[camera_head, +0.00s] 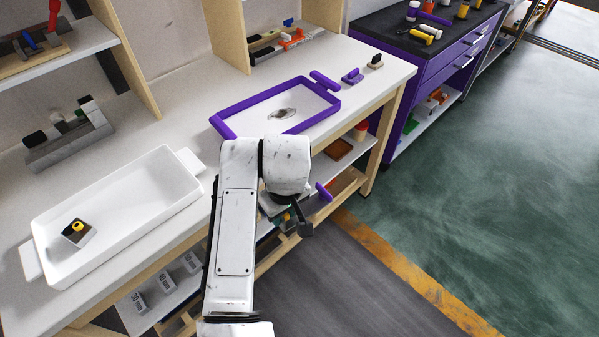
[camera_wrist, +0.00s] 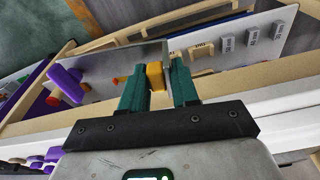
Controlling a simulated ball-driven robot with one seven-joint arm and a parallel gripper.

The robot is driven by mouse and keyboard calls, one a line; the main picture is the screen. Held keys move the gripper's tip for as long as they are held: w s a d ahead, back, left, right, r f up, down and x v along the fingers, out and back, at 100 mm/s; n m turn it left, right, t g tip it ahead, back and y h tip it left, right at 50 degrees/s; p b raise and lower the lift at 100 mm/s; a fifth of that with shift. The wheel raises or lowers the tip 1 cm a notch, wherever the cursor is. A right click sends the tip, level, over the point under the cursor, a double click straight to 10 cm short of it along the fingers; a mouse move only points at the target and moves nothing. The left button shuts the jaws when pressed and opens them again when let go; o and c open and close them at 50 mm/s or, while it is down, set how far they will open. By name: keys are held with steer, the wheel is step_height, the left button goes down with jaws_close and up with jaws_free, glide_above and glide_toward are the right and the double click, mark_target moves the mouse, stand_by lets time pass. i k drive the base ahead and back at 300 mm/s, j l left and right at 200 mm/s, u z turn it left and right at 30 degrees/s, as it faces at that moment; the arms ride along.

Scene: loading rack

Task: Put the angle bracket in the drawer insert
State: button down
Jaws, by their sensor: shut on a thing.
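My gripper (camera_wrist: 157,78) shows its two green fingers in the wrist view, shut on a small yellow piece (camera_wrist: 155,76). A grey flat surface (camera_wrist: 125,66) shows behind it; I cannot tell whether it is part of the held piece. I cannot say for certain that this is the angle bracket. In the head view the gripper is mostly hidden by my white arm, in front of the workbench's near edge. A purple-rimmed tray (camera_head: 240,105) and a white tray (camera_head: 118,203) lie on the bench. I cannot tell which is the drawer insert.
A grey block with a yellow part (camera_head: 77,231) sits in the white tray. Purple pieces (camera_head: 324,80) lie behind the purple-rimmed tray. The bench's lower shelf (camera_head: 340,149) holds several items. A purple cabinet (camera_head: 400,75) stands at the right. Green floor (camera_head: 480,190) is open there.

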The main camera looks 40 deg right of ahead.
mark_target(140, 197)
steer(key=l+u, duration=0.1)
steer(key=u, duration=1)
steer(key=l+u, duration=0.4)
steer(key=l, duration=0.15)
steer(key=l+u, duration=0.4)
steer(key=l, duration=0.15)
steer(key=k+l+u, duration=0.15)
steer(key=l+u, duration=0.3)
steer(key=l, duration=0.1)
